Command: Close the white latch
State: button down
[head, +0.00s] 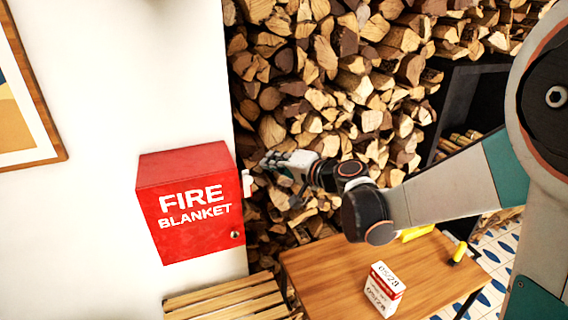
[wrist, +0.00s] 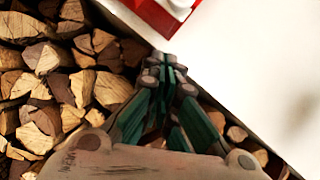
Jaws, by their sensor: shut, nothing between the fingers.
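The white latch (head: 247,183) sticks out from the right side of a red box (head: 188,205) marked "FIRE BLANKET" on the white wall. In the wrist view the latch (wrist: 180,6) shows at the top edge, partly cut off, on the red box (wrist: 157,14). My gripper (head: 266,162) is shut and empty, just right of and slightly above the latch in the head view. In the wrist view my gripper (wrist: 166,65) points toward the box, with its fingertips below the latch and a visible gap between. I cannot tell the latch's exact position.
Stacked firewood (head: 330,80) fills the space behind my arm. A wooden table (head: 330,270) stands below, with a red and white box (head: 383,290) and a yellow item (head: 459,252) on it. A slatted wooden surface (head: 225,300) lies below the red box.

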aim_at(248, 187)
jog(key=a, duration=0.1)
jog(key=s+a+f, duration=0.1)
jog(key=a, duration=0.1)
jog(key=shift+s+f, duration=0.35)
jog(key=shift+s, duration=0.05)
